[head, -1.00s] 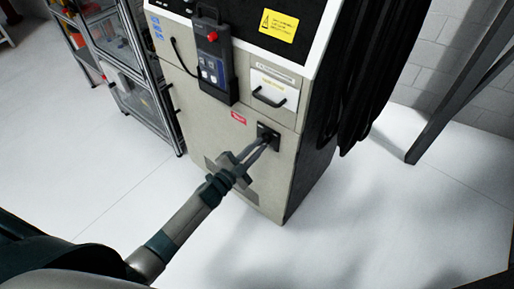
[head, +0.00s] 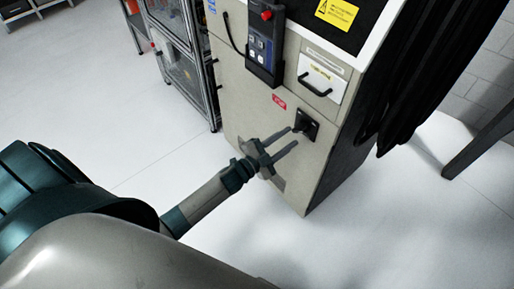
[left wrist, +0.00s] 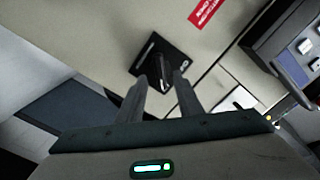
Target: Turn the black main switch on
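The black main switch (head: 308,123) is a square black plate with a knob on the front of the beige cabinet (head: 238,103). In the left wrist view the switch (left wrist: 158,54) lies just ahead of the fingers, its dark knob showing between the fingertips. My left gripper (head: 292,138) is open and empty, its two fingers spread apart. In the head view its tips are close below and left of the switch; I cannot tell whether they touch it. It also shows in the left wrist view (left wrist: 160,79). Whether the knob stands at on or off is not readable. My right gripper is out of view.
A control pendant (head: 265,45) with a red button hangs on the cabinet above the switch. A drawer-like panel (head: 322,80) with a black handle is above it. Thick black cables (head: 415,75) hang at the right. The floor in front is clear.

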